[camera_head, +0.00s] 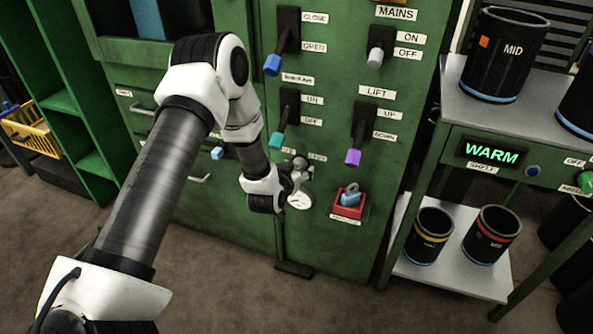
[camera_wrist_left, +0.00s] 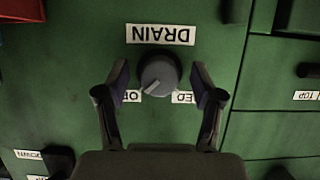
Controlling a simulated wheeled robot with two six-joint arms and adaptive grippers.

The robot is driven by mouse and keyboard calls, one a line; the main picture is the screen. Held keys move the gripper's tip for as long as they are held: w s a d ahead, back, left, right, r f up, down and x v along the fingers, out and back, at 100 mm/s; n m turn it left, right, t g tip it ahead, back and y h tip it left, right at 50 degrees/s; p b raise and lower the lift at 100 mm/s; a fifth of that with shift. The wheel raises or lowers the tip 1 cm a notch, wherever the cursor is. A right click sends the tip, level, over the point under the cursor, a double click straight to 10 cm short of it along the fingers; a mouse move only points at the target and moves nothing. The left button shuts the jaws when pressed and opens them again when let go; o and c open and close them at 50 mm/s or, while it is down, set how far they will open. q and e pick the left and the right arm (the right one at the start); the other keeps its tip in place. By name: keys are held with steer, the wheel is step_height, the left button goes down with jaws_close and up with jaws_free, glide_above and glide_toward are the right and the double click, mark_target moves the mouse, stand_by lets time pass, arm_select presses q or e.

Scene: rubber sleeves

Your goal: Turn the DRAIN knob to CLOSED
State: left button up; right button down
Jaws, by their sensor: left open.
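The DRAIN knob (camera_wrist_left: 158,73) is a round grey knob on the green panel, seen upside down in the left wrist view. Its white mark points to the lower left, toward the partly hidden OPEN label (camera_wrist_left: 132,96). The CLOSED label (camera_wrist_left: 184,97) is at the lower right, mostly covered by a finger. The DRAIN label (camera_wrist_left: 160,34) is above. My left gripper (camera_wrist_left: 160,84) is open, with one finger on each side of the knob and gaps between. In the head view my left gripper (camera_head: 299,168) is at the lower panel and hides the knob. My right gripper is not in view.
Levers surround the work spot: a teal-tipped one (camera_head: 277,138) above left and a purple-tipped one (camera_head: 353,156) above right. A red box with a blue padlock (camera_head: 350,197) is to the right. A shelf rack (camera_head: 455,121) with dark sleeves stands farther right.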

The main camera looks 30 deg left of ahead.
arm_select(q)
steer(key=shift+c, duration=0.3)
steer(key=c, duration=1.1)
steer(key=shift+n, duration=0.3)
steer(key=shift+a+f+n+t+h+b, duration=0.1)
steer(key=shift+n+t+h+b, duration=0.8)
steer(key=shift+n+b, duration=1.15)
steer(key=shift+n+t+h+b, duration=0.7)
steer(key=shift+n+h+b, duration=0.35)
steer(key=shift+n+b, duration=1)
steer(key=shift+a+f+n+t+h+b, duration=0.1)
steer(key=shift+n+t+h+b, duration=0.8)
steer(key=shift+n+b, duration=1.1)
steer(key=shift+r+n+p, duration=0.1)
steer(key=shift+n+p, duration=0.25)
steer(key=shift+n, duration=0.15)
